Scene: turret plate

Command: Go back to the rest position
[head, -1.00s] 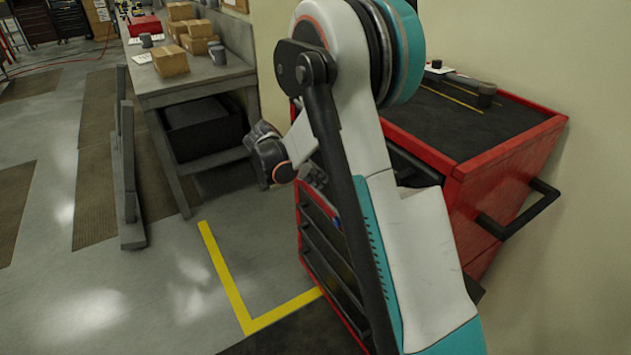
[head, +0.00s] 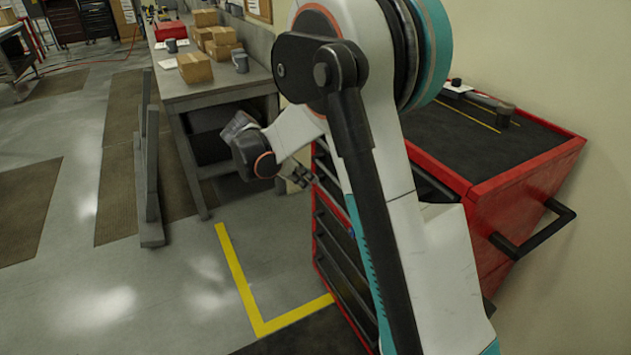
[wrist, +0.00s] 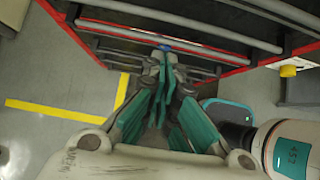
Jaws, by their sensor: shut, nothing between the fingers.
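My gripper (head: 300,178) hangs beside the drawer front of the red tool cabinet (head: 528,165) in the head view, partly hidden behind my own arm. In the wrist view my gripper (wrist: 165,62) has its teal-padded fingers together at the tips, with nothing held. I cannot tell how wide the gap to the drawers is. My arm is folded, with its elbow high in front of the cabinet.
On the cabinet's black top lie a dark tool (head: 490,105) and a small white item (head: 458,88). A workbench (head: 215,95) with cardboard boxes (head: 195,67) and mugs stands at the back. Yellow tape (head: 240,280) marks the floor. Open floor lies to the left.

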